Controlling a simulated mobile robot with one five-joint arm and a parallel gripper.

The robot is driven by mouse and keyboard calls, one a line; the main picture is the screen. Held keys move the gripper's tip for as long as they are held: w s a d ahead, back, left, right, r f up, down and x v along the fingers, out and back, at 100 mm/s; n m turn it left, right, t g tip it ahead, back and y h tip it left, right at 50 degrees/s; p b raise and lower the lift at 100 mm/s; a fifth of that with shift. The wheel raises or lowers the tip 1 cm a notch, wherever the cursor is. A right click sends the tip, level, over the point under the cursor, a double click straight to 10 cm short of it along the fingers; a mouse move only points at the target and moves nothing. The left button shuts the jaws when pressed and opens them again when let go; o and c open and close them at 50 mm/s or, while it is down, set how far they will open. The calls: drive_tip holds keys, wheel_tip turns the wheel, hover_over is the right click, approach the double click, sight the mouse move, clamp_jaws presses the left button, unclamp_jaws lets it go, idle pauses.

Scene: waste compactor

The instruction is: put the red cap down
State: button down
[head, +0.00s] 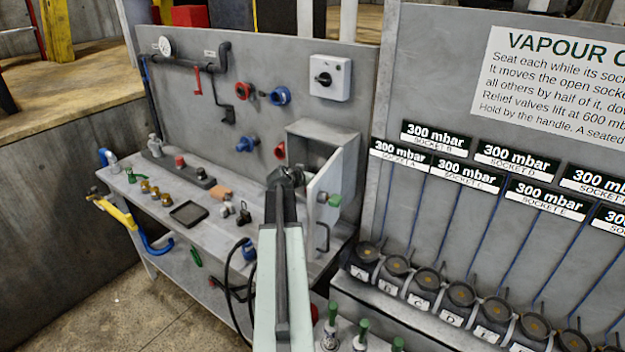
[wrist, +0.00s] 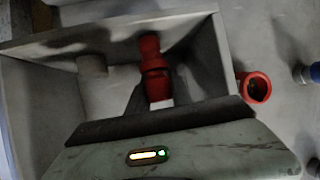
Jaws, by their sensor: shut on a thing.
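The red cap (wrist: 155,72) shows in the wrist view as a short red cylinder with a dark band, between the two fingers of my gripper (wrist: 158,98). My gripper is shut on it. In the head view my gripper (head: 286,178) is at the open front of a grey box on the panel, and the cap cannot be made out there. In the wrist view the cap is in front of the inside of the grey box (wrist: 38,95). I cannot tell whether it touches the back wall.
A grey pipe stub (wrist: 92,72) is left of the cap in the box. The box's door (head: 322,190) stands open to the right. A red ring fitting (wrist: 256,87) is just outside the box. The bench holds a black tray (head: 188,213), an orange block (head: 221,193) and small fittings.

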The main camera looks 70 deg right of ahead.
drive_tip(key=shift+f, duration=0.1)
drive_tip(key=c, duration=1.6)
unclamp_jaws()
drive_tip(key=shift+f, duration=0.1)
drive_tip(key=o, duration=0.5)
drive_tip(key=shift+c, duration=0.2)
drive_tip(key=shift+r, duration=0.4)
drive_tip(key=p+v, duration=0.5)
drive_tip(key=v, duration=0.6)
drive_tip(key=shift+a+p, duration=0.4)
drive_tip(key=shift+a, duration=0.05)
drive_tip(key=shift+w, duration=0.15)
